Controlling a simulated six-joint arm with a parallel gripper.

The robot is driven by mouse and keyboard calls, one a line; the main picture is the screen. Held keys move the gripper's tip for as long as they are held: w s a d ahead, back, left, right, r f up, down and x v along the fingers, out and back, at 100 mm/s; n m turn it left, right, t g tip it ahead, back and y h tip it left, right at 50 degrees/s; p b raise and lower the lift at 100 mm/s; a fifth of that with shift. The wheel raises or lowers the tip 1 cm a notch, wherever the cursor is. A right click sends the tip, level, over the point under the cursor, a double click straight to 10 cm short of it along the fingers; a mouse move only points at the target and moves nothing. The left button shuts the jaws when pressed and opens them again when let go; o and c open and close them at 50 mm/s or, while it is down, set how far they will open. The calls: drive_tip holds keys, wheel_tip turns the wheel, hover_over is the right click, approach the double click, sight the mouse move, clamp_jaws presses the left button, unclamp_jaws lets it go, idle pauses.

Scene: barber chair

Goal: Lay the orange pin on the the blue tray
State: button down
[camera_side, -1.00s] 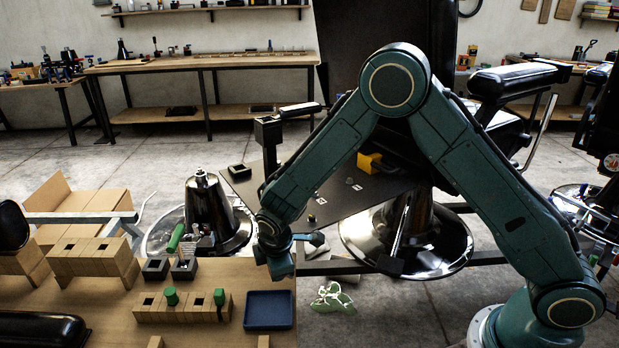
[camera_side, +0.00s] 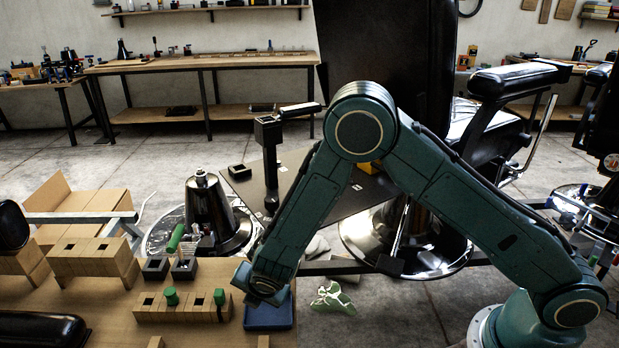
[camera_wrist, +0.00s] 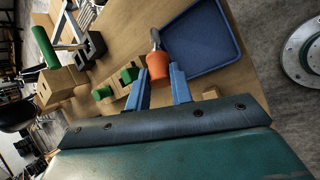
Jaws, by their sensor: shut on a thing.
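The orange pin (camera_wrist: 158,66) is between the blue fingers of my gripper (camera_wrist: 160,88) in the wrist view, with a grey-brown tip pointing away from the gripper. My gripper is shut on it. The blue tray (camera_wrist: 205,38) is a shallow square tray on the wooden table, just beyond and to the right of the pin in the wrist view. In the side view my gripper (camera_side: 256,284) is at the tray (camera_side: 268,318), covering its upper left part. The pin is hidden there. I cannot tell whether the pin touches the tray.
A wooden block row with green pegs (camera_side: 182,306) stands just left of the tray. Dark square holders (camera_side: 184,268) and a larger wooden block (camera_side: 92,262) stand further left and back. The tray is near the table's right edge.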

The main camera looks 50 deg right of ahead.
drive_tip(key=shift+f, duration=0.1)
drive_tip(key=shift+f, duration=2.75)
drive_tip(key=c, duration=1.2)
unclamp_jaws()
drive_tip(key=shift+o, duration=0.2)
drive_tip(key=v, duration=1.3)
drive_tip(key=shift+s+r, duration=0.2)
drive_tip(key=shift+r, duration=0.05)
drive_tip(key=shift+a, duration=0.15)
